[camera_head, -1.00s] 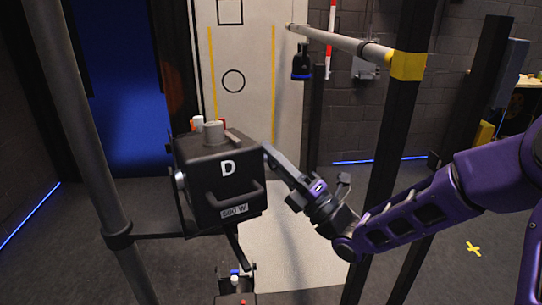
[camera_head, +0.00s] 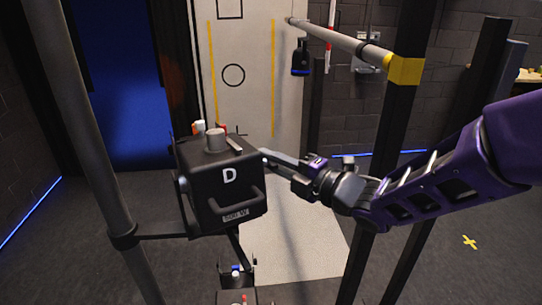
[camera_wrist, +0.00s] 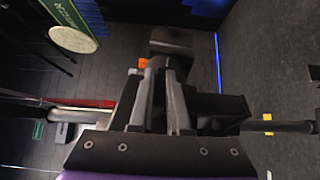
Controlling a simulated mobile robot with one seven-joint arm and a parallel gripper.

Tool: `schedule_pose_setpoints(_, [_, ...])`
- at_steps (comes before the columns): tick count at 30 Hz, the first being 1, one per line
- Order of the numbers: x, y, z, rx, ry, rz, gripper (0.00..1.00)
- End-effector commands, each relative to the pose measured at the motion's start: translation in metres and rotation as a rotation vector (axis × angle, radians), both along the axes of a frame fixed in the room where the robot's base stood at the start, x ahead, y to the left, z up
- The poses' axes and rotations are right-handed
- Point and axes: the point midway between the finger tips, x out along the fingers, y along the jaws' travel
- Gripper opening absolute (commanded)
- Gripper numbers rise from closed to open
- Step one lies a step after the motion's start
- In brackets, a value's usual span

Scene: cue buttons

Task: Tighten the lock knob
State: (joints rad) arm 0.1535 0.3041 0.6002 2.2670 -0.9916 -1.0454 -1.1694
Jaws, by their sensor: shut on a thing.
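The black lamp (camera_head: 238,198) marked "D", with a front handle and a wattage label, hangs in a yoke beside a grey upright pole. My gripper (camera_head: 270,157) reaches in from the right, its tips at the lamp's upper right side. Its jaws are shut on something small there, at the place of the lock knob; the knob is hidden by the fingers. In the wrist view, the two fingers (camera_wrist: 166,100) are close together and a dark block, likely part of the lamp (camera_wrist: 172,42), lies beyond their tips. A silvery round part (camera_head: 183,185) shows on the lamp's left side.
The grey pole (camera_head: 82,130) stands left of the lamp, and a dark post (camera_head: 385,150) stands behind my arm. Another unit (camera_head: 236,284) sits below the lamp.

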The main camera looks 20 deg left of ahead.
Motion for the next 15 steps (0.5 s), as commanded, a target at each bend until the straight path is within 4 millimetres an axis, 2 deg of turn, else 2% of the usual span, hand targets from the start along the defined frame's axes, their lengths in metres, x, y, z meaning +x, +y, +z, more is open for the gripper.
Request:
schedule_pose_setpoints(12, [-0.0039,0.0026,-0.0015,-0.008,0.007,0.011,0.0])
schedule_pose_setpoints(13, [-0.0039,0.0026,-0.0015,-0.008,0.007,0.011,0.18])
schedule_pose_setpoints(15, [-0.0039,0.0026,-0.0013,-0.008,0.006,0.011,0.31])
